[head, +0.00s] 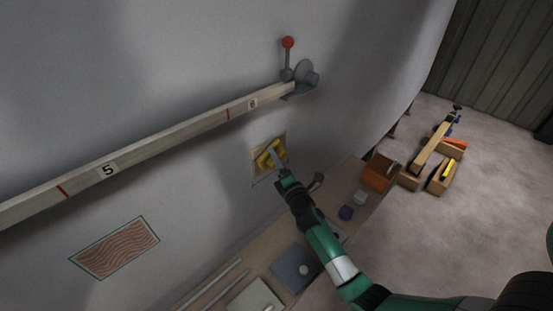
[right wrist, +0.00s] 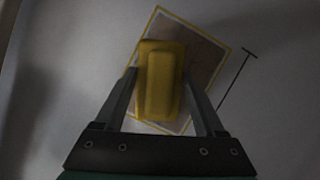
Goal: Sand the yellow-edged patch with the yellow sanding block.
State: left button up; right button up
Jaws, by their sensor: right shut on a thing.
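The yellow sanding block (head: 268,154) is in my right gripper (head: 275,158), which is shut on it. In the right wrist view the block (right wrist: 161,82) sits between the two fingers of the gripper (right wrist: 165,95). The yellow-edged patch (head: 257,176) is on the grey hull wall, directly behind the block. In the right wrist view the patch (right wrist: 205,52) is a brownish area with a yellow border, partly covered by the block. I cannot tell whether the block touches it. My left gripper is not in view.
A green-edged patch with wavy red lines (head: 115,247) is lower left on the hull. A numbered wooden batten (head: 180,133) runs above, ending at a red-knobbed clamp (head: 288,60).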

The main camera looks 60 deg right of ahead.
jog(key=shift+f+b, duration=3.2)
jog(key=shift+f, duration=0.7)
jog(key=shift+r+p, duration=4.95)
jog(key=shift+r, duration=0.1)
notch_tip(320, 180, up, 3)
jog(key=p, duration=0.3)
jog(key=shift+w+r, duration=0.1)
notch_tip(320, 180, down, 13)
jog(key=b, duration=1.2)
jog(key=shift+s, duration=0.2)
jog(key=o, duration=0.7)
jog(key=shift+a, duration=0.1)
jog(key=c, duration=0.7)
jog(key=shift+s, duration=0.1)
